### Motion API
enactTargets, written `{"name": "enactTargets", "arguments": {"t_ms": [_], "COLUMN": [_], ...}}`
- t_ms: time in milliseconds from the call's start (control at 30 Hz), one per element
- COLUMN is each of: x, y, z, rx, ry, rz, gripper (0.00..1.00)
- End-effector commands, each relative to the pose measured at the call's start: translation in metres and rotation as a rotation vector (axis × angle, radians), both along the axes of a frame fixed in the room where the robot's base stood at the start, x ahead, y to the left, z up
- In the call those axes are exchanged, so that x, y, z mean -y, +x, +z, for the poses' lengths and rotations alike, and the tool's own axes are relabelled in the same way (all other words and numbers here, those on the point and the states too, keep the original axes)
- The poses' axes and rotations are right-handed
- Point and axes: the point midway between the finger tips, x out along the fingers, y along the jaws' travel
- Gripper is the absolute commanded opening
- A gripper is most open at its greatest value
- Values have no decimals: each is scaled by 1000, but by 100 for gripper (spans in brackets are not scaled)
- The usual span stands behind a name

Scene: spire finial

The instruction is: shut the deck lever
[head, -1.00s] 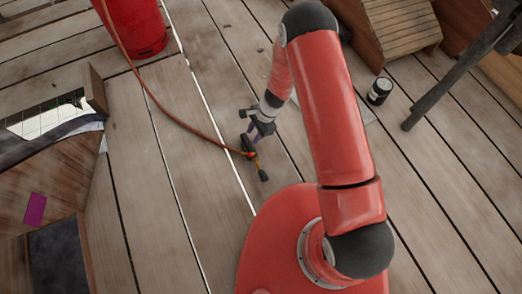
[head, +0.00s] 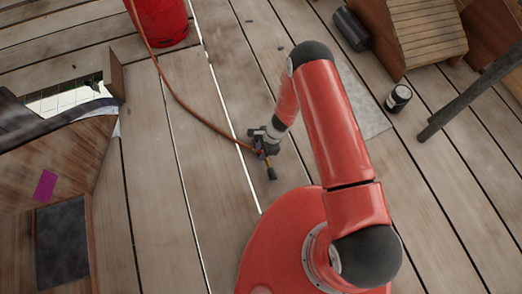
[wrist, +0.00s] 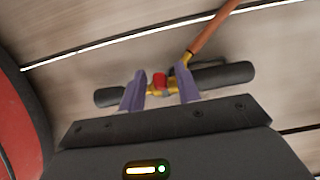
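My gripper (wrist: 160,88) points down at the deck, its two purple fingers apart. Between and just beyond them lies a fitting with a red knob (wrist: 160,79), yellow metal parts and a long black bar (wrist: 225,75). An orange hose joins it. I cannot tell whether the fingers touch it, and they hide part of it. In the head view my gripper (head: 264,146) is right over this fitting, whose black end (head: 272,174) sticks out below. I cannot tell for certain whether this is the deck lever; no other lever is clearly seen.
The hose (head: 185,101) runs to a red cylinder (head: 160,18) at the top left. A wooden structure (head: 75,160) stands at left. A dark can (head: 398,97), a grey plate (head: 367,117), a black roll (head: 352,29) and wooden steps (head: 428,35) are at right.

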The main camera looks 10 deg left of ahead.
Motion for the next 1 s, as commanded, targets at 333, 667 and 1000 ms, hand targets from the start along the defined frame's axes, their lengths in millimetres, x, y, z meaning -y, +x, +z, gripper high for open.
{"name": "enactTargets", "arguments": {"t_ms": [333,667,1000], "x": [0,1,9], "y": [0,1,7], "z": [1,0,-3], "rx": [0,-7,-87], "ry": [0,11,146], "rz": [1,0,-5], "gripper": [5,0,0]}}
